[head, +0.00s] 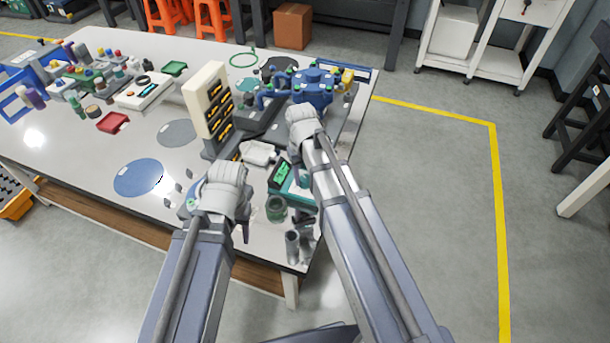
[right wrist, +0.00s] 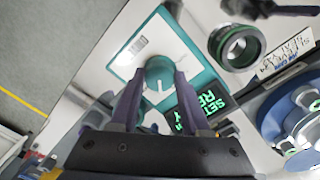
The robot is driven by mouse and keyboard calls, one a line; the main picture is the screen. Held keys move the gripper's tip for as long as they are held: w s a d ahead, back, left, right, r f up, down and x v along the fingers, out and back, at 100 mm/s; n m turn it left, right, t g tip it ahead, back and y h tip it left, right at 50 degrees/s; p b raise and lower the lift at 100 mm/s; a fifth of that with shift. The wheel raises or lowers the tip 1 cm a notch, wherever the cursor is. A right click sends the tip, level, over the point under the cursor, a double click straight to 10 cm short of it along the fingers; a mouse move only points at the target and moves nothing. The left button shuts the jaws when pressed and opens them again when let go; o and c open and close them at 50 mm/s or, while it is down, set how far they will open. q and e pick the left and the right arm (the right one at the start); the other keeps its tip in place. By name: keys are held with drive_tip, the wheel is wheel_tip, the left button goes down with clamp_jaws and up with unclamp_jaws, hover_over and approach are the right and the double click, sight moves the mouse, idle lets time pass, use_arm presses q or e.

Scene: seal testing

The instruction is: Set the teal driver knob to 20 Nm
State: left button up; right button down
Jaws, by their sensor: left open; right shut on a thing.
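The teal driver (right wrist: 185,50) has a white face, a printed label and a dark display (right wrist: 205,105) with green text, only partly readable. Its round teal knob (right wrist: 159,72), with a pale pointer mark, sits between the fingertips of my right gripper (right wrist: 161,78), which is shut on it. I cannot read a torque value. In the head view the driver's green display (head: 283,172) shows beside my right arm, which hides part of the driver. My left gripper (head: 218,220) is open and empty near the table's front edge, left of the driver.
A cream rack (head: 205,95) stands upright behind my left gripper. A blue flanged housing (head: 312,88) is at the back right. Dark green ring (head: 277,207) and grey cylinders (head: 293,247) stand near the front corner.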

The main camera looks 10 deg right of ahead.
sight(304, 178)
idle(0.3)
drive_tip(key=shift+c, duration=1.9)
unclamp_jaws()
use_arm(q)
drive_tip(key=shift+r, duration=0.1)
use_arm(e)
drive_tip(key=shift+r, duration=0.1)
drive_tip(key=r+p, duration=0.7)
drive_tip(key=p, duration=0.1)
drive_tip(key=shift+a+r, duration=0.2)
drive_tip(key=shift+r, duration=0.15)
use_arm(q)
wheel_tip(304, 178, up, 8)
drive_tip(key=shift+f, duration=0.2)
